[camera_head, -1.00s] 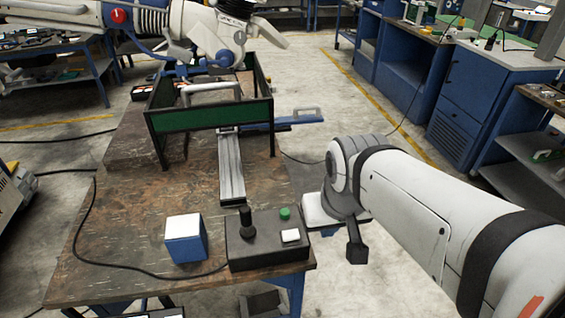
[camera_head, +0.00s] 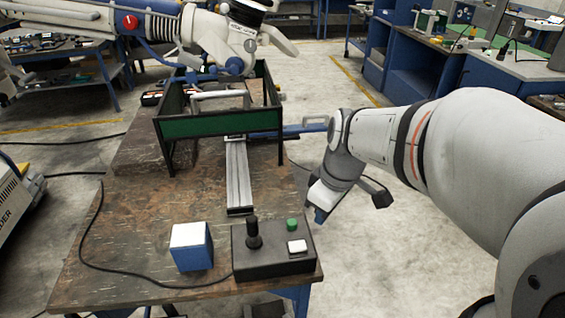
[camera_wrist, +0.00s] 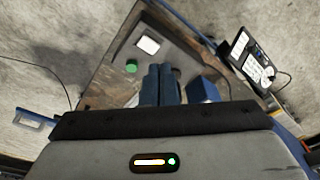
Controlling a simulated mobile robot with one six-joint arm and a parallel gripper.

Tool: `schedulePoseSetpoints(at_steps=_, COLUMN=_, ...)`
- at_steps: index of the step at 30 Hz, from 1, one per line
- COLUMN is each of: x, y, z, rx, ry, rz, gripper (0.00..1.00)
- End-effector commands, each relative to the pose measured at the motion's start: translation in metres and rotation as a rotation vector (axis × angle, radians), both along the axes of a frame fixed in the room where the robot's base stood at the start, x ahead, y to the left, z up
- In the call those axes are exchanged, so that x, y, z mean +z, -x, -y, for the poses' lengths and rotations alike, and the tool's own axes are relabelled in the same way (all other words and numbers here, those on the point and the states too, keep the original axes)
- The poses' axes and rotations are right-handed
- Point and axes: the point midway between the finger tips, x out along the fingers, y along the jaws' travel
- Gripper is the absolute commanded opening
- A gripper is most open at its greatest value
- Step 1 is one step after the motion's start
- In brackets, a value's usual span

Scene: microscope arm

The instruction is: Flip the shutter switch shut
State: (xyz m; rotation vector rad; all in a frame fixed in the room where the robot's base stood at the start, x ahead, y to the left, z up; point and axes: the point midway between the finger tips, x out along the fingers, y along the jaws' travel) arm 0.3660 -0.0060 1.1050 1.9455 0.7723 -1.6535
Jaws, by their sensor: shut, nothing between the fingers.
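A dark control box (camera_head: 270,262) sits at the table's front right corner. It carries a black knobbed stick (camera_head: 253,234), a round green button (camera_head: 292,224) and a white square piece (camera_head: 297,246), perhaps the shutter switch. No label is readable, and which way it is set cannot be told. My gripper (camera_head: 319,215) is raised just past the table's right edge, right of the box, with blue fingers pointing down. In the wrist view its fingers (camera_wrist: 160,84) are together and empty, with the white piece (camera_wrist: 148,44) and green button (camera_wrist: 131,66) visible beyond them.
A blue cube with a white top (camera_head: 192,246) stands left of the box. Behind are a metal rail (camera_head: 239,178) and a green-panelled frame (camera_head: 205,126). A black cable (camera_head: 90,245) runs along the table's left side. Floor lies open right of the table.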

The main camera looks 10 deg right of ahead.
Motion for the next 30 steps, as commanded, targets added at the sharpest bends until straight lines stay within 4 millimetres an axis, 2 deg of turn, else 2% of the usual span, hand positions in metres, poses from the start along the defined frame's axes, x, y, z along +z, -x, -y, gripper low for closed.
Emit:
schedulePoseSetpoints(at_steps=6, x=-0.021, y=-0.041, z=0.012, rx=0.427, ry=-0.052, rz=-0.005, gripper=0.0)
schedulePoseSetpoints(at_steps=12, x=-0.037, y=-0.066, z=0.021, rx=0.707, ry=-0.097, rz=0.031, gripper=0.0)
schedulePoseSetpoints(at_steps=18, x=-0.044, y=-0.075, z=0.025, rx=0.816, ry=-0.113, rz=0.054, gripper=0.0)
schedulePoseSetpoints(at_steps=30, x=-0.046, y=-0.075, z=0.024, rx=0.823, ry=-0.114, rz=0.055, gripper=0.0)
